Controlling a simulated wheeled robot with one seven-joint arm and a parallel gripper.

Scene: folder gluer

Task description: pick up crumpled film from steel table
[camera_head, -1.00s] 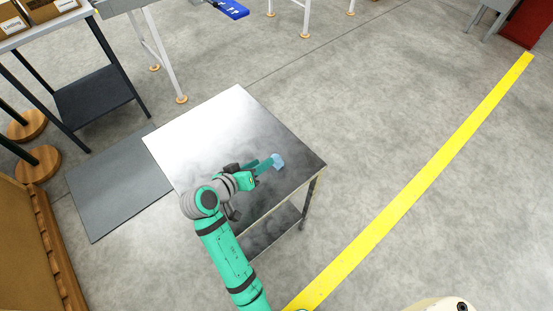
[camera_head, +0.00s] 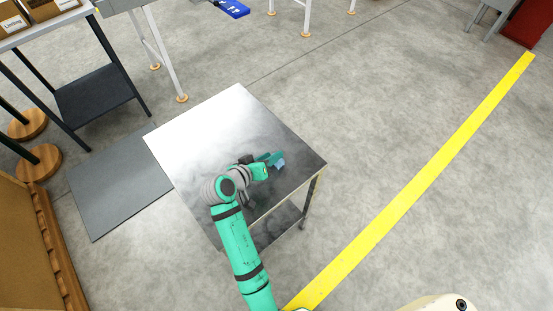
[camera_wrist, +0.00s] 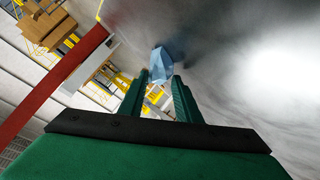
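The crumpled film (camera_head: 279,165) is a small light-blue lump on the steel table (camera_head: 225,115), near the table's right corner. My gripper (camera_head: 275,159) is low over the table, with its fingers reaching to the film and partly covering it in the head view. In the wrist view the film (camera_wrist: 162,64) lies at the far end of the gap between the two green fingers (camera_wrist: 160,88). The fingers stand apart, so the gripper is open. I cannot tell whether either finger touches the film.
The table's right edge is close to the film. A grey mat (camera_head: 120,185) lies on the floor to the left. A dark-shelved bench (camera_head: 95,98) with boxes stands at the upper left. A yellow floor line (camera_head: 420,180) runs on the right, with clear floor around it.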

